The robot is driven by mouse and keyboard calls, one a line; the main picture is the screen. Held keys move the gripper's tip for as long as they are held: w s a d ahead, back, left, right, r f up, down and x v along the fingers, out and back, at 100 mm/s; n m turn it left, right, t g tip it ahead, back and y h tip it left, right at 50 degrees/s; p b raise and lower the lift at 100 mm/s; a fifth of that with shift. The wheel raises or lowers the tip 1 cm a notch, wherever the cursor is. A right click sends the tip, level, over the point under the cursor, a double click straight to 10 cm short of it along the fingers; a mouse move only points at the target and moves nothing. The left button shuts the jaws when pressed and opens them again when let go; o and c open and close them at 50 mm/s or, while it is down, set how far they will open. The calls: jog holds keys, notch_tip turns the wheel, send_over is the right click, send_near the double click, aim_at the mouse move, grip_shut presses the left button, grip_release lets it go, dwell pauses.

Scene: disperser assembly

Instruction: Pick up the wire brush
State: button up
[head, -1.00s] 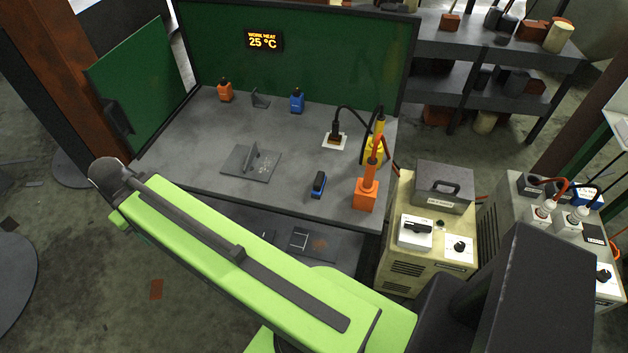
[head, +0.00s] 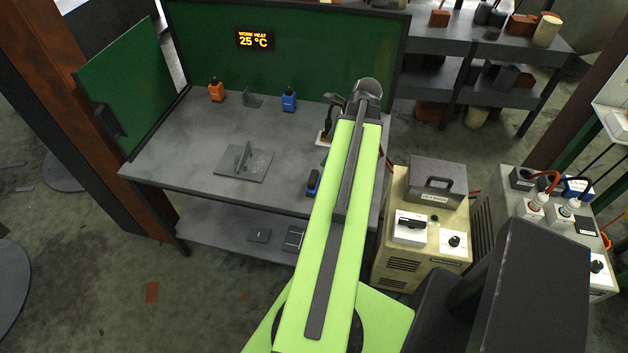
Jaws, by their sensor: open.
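My arm reaches out over the right side of the bench. My gripper does not show; the arm hides whatever is below its far end.
A grey plate with an upright fin (head: 244,164) sits mid-bench. An orange bottle (head: 216,91), a grey bracket (head: 252,98) and a blue bottle (head: 289,101) stand at the back. A beige machine (head: 420,235) stands right of the bench. The left bench top is mostly clear.

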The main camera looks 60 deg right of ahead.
jog(key=b, duration=1.2)
send_near(313, 176)
jog(key=x, duration=0.5)
jog(key=shift+d, duration=0.1)
jog(key=shift+w+m+p, duration=0.15)
jog(key=shift+m+p, duration=0.15)
jog(key=b+x, duration=0.5)
jog(key=shift+f, duration=0.3)
jog(key=shift+r, duration=0.2)
jog(key=shift+c, duration=0.4)
jog(key=c, duration=1.6)
notch_tip(313, 176, up, 10)
jog(key=p, duration=1)
